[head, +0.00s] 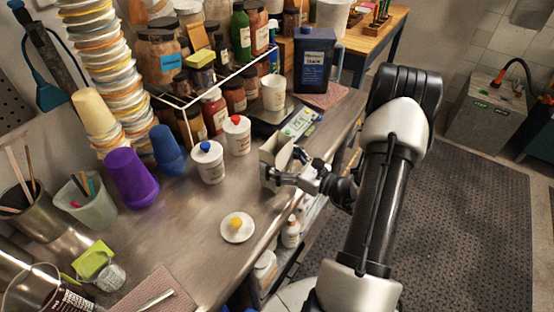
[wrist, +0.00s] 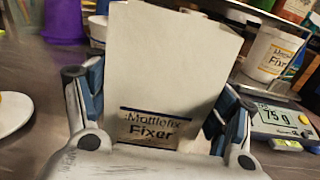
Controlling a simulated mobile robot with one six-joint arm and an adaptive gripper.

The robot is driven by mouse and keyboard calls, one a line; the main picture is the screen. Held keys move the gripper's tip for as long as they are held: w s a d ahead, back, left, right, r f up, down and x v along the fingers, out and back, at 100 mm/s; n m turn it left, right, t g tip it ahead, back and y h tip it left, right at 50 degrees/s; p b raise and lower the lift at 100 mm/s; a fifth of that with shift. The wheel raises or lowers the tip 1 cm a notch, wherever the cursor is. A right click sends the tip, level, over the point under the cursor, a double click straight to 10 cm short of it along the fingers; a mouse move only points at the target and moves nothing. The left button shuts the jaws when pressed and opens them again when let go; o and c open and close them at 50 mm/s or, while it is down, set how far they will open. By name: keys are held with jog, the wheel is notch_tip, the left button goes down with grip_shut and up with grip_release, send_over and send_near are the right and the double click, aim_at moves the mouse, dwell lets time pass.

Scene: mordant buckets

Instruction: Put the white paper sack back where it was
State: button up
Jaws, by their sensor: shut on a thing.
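The white paper sack (head: 273,160) is upright in my gripper, over the steel bench near its front edge. In the wrist view the sack (wrist: 170,55) fills the middle, with a dark-edged label reading "Mattefix Fixer". My gripper (head: 297,172) is shut on it; in the wrist view its fingers (wrist: 158,108) press on the left and right sides. I cannot tell whether the sack's base touches the bench. The sack hides part of the bench behind it.
A scale (wrist: 285,120) reading 75 g stands right of the sack, with a white cup (head: 273,92) at it. Blue-lidded (head: 208,163) and red-lidded (head: 237,136) tubs stand left of the sack. A white saucer (head: 238,235) holds something yellow. Bare bench (head: 195,225) lies left of the saucer.

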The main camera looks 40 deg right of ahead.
jog(key=shift+f, duration=0.15)
jog(key=o, duration=1.3)
jog(key=shift+s+r, duration=0.15)
jog(key=shift+r, duration=0.1)
jog(key=p+v, duration=0.2)
jog(key=v, duration=0.9)
jog(key=shift+s+d+f, duration=0.1)
jog(key=shift+s+d, duration=0.05)
jog(key=shift+s, duration=0.2)
